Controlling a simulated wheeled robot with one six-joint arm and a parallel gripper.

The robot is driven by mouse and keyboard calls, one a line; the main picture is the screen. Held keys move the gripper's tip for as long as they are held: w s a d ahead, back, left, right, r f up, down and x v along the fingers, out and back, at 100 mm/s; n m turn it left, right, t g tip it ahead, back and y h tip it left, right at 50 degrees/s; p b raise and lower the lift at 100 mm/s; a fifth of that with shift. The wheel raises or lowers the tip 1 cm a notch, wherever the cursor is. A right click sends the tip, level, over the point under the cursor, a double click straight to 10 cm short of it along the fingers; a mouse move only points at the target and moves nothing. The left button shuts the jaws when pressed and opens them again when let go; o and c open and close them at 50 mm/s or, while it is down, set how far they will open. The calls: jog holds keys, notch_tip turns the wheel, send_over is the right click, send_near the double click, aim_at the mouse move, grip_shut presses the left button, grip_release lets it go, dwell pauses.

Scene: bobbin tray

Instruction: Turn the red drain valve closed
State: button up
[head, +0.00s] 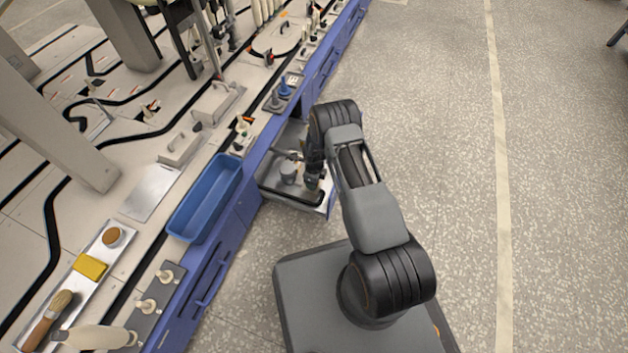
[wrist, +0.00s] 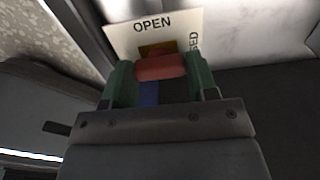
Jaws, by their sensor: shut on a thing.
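The red drain valve (wrist: 162,67) shows in the wrist view as a short red handle between the two green fingers of my gripper (wrist: 160,78). My gripper is shut on it. Behind it is a pale label plate (wrist: 145,27) reading "OPEN" along its top; on its right side only "SED" shows, the rest hidden by the finger. The handle lies crosswise just below the word "OPEN". A small blue part (wrist: 150,94) shows below the handle.
The bench is crowded with tools and fittings. The floor to the right is clear.

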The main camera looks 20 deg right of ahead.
jog(key=o, duration=0.9)
jog(key=shift+o, duration=0.2)
notch_tip(320, 180, up, 14)
jog(key=p, duration=0.5)
jog(key=shift+f, duration=0.1)
jog(key=s+r+n+t+p, duration=0.15)
jog(key=r+n+p, duration=0.35)
jog(key=r, duration=1)
jog(key=s+r+n+p, duration=0.25)
jog(key=r+p, duration=0.45)
jog(key=r, duration=0.7)
jog(key=s+r+n+p, duration=0.2)
jog(key=r+n+p, duration=0.35)
jog(key=r, duration=0.95)
jog(key=s+r+n+t+p, duration=0.1)
jog(key=s+r+n+p, duration=0.5)
jog(key=r, duration=0.7)
jog(key=s+r+n+t+p, duration=0.1)
jog(key=s+r+n+p, duration=0.5)
jog(key=s+r+p, duration=0.3)
notch_tip(320, 180, up, 4)
jog(key=shift+s+a+f+n+p, duration=0.1)
jog(key=shift+s+a+n+p, duration=0.2)
jog(key=shift+s, duration=0.8)
